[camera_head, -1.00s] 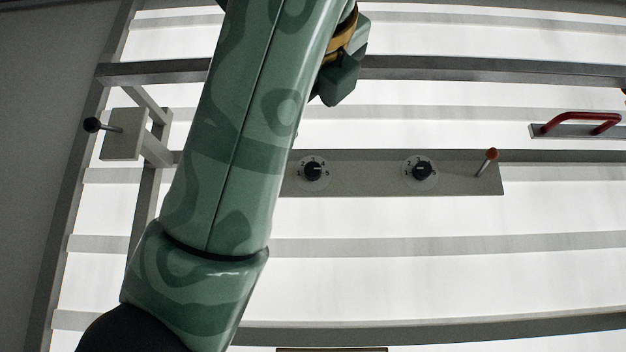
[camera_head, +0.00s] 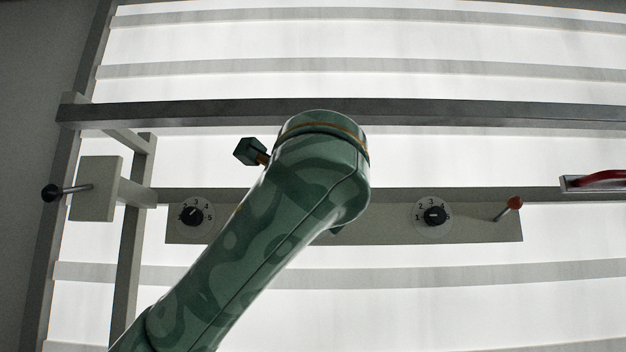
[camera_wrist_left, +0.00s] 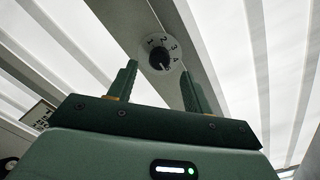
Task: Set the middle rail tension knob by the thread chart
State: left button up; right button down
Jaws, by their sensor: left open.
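A grey rail panel (camera_head: 380,232) carries round dials with black knobs. In the left wrist view, one black knob (camera_wrist_left: 159,58) on a pale numbered dial stands beyond my left gripper (camera_wrist_left: 157,85). The gripper's fingers are open and apart, with the knob framed between them and nothing held. I cannot read its setting surely. My right gripper is not in view.
A red-tipped peg (camera_head: 512,203) sticks out at the panel's right end. A red handle (camera_head: 598,180) is at the far right. A black-ended lever (camera_head: 52,192) on a grey block is at left. A small printed card (camera_wrist_left: 38,115) shows in the wrist view, unreadable.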

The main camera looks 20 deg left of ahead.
pick_arm(q)
jog(key=p+x, duration=0.1)
jog(key=x, duration=0.3)
jog(key=shift+w+p, duration=0.1)
jog(key=shift+p, duration=0.25)
jog(key=c, duration=1)
jog(key=shift+o, duration=0.2)
